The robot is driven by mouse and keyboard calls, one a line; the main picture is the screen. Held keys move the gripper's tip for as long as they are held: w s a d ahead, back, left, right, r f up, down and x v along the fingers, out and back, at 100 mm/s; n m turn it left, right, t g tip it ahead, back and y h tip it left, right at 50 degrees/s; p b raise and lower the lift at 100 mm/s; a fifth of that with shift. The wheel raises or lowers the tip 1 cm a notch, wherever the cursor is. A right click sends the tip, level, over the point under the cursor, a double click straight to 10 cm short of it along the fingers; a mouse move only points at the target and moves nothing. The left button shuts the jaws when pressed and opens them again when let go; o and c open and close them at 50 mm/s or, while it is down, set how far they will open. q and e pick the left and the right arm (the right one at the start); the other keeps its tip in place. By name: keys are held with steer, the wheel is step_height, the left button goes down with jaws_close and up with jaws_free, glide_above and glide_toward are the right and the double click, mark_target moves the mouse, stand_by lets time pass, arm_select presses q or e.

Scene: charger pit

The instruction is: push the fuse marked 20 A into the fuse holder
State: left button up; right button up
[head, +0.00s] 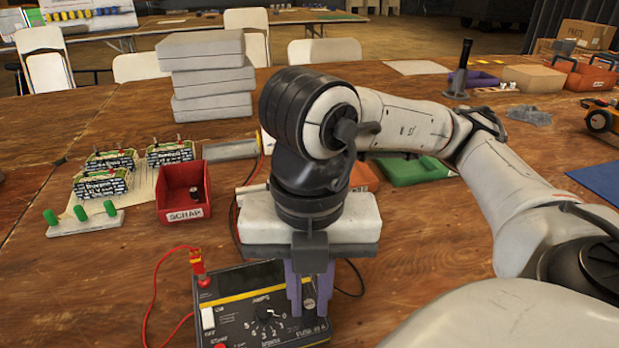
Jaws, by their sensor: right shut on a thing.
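My right gripper (309,298) points down over the right part of the black charger box (240,312). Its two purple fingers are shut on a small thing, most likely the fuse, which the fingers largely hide. I cannot read a 20 A mark on it. A label starting with "FUSE" shows on the box's front just below the fingers, but the fuse holder's opening is hidden. I cannot tell whether the fuse touches the holder. The box has a dial (267,317) and a red plug with a red lead (198,263). My left gripper is not in view.
A red scrap bin (184,193) with a small dark cylinder inside stands behind left. A white rack with green pegs (85,222) and several green-edged blocks (101,184) are left of it. White slabs (208,85) are stacked behind. The wood left of the box is mostly clear.

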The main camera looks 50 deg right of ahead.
steer(key=o, duration=0.9)
steer(key=shift+o, duration=0.8)
